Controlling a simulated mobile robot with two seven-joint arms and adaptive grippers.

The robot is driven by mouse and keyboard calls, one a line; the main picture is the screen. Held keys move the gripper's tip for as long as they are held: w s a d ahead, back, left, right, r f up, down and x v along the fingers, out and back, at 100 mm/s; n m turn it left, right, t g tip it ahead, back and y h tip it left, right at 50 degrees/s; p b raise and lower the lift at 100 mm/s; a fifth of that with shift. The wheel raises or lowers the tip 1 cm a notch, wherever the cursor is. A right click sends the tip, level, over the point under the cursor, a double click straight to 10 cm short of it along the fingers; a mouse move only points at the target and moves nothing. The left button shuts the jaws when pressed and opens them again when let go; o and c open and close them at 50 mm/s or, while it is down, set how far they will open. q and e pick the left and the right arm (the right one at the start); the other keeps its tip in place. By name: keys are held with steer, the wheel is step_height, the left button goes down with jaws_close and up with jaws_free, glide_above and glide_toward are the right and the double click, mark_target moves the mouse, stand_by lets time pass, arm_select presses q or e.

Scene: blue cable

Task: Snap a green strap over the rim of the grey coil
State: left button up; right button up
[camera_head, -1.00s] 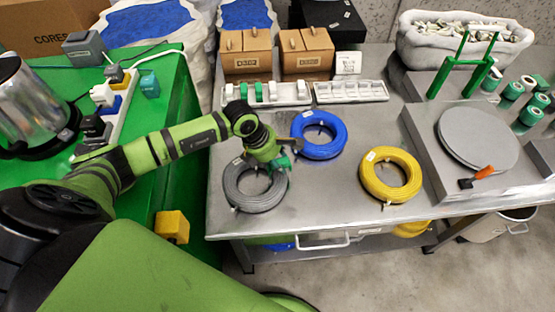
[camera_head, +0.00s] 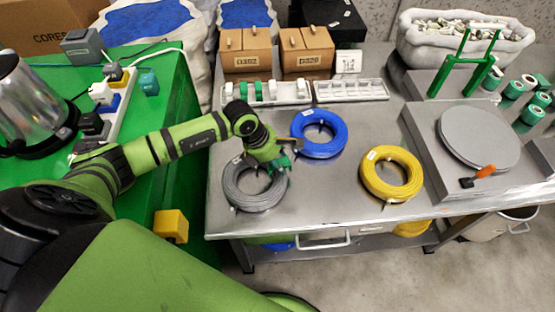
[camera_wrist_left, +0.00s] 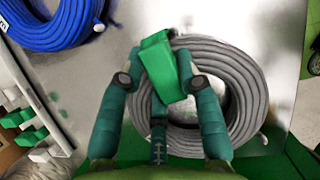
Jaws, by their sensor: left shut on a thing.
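The grey coil (camera_head: 240,190) lies flat on the metal table, left of the blue coil; in the left wrist view the grey coil (camera_wrist_left: 245,95) fills the right half. My left gripper (camera_head: 281,163) is over the upper right part of the grey coil's rim. In the left wrist view my left gripper (camera_wrist_left: 160,78) is shut on a green strap (camera_wrist_left: 162,62). The strap is over the coil's rim; whether it touches the cable I cannot tell. More green straps (camera_head: 258,91) stand in a white tray behind. My right gripper is not in view.
A blue coil (camera_head: 333,148) lies close behind my left gripper, and a yellow coil (camera_head: 371,183) lies to the right. A second white tray (camera_head: 350,90) and cardboard boxes (camera_head: 306,50) stand at the back. A grey turntable (camera_head: 478,138) is at the right.

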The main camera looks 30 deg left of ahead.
mark_target(278, 160)
arm_select(q)
steer(key=o, duration=0.5)
steer(key=o, duration=0.5)
steer(key=shift+r, duration=0.15)
steer(key=shift+r+p, duration=2.5)
steer(key=shift+r, duration=0.9)
